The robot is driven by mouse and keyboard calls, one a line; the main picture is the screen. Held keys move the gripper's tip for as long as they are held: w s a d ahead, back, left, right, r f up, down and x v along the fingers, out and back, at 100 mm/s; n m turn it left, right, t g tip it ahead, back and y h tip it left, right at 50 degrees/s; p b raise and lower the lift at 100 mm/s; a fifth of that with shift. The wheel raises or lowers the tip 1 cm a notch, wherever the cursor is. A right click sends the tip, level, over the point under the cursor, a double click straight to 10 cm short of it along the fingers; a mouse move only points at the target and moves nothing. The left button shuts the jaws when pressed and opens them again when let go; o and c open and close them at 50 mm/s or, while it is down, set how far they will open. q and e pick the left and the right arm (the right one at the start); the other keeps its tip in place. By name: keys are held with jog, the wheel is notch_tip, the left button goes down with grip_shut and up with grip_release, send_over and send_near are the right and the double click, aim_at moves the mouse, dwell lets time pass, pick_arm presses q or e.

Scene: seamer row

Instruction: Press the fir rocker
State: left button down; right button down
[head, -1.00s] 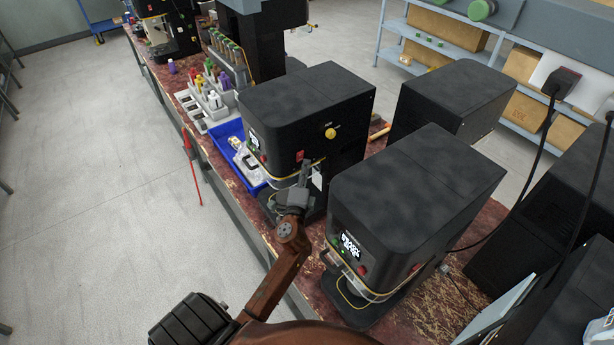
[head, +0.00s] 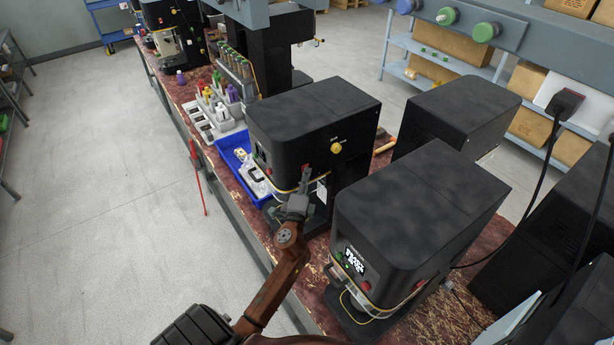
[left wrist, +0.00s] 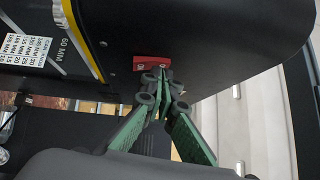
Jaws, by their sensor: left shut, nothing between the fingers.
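A red rocker switch (head: 306,168) sits low on the side of the middle black seamer (head: 315,115), below a yellow knob. In the left wrist view the red rocker (left wrist: 151,63) has white markings and lies just beyond my fingertips. My left gripper (head: 304,178) is shut and empty, with its tips at the rocker, partly covering it. The green fingers of my left gripper (left wrist: 163,74) also meet there; I cannot tell whether they touch the rocker or press it. No name reading "fir" is legible. My right gripper is not in view.
A nearer black seamer (head: 415,225) with a lit display stands right of my left arm. A blue tray (head: 238,150) lies left of the middle seamer. A yellow knob (head: 336,148) is above the rocker.

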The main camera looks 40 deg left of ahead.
pick_arm(q)
jog(key=s+d+r+b, duration=0.1)
jog(key=s+d, duration=0.7)
jog(key=s, duration=0.2)
jog(key=shift+d+r, duration=0.2)
jog(key=shift+d, duration=0.1)
jog(key=shift+w, duration=0.1)
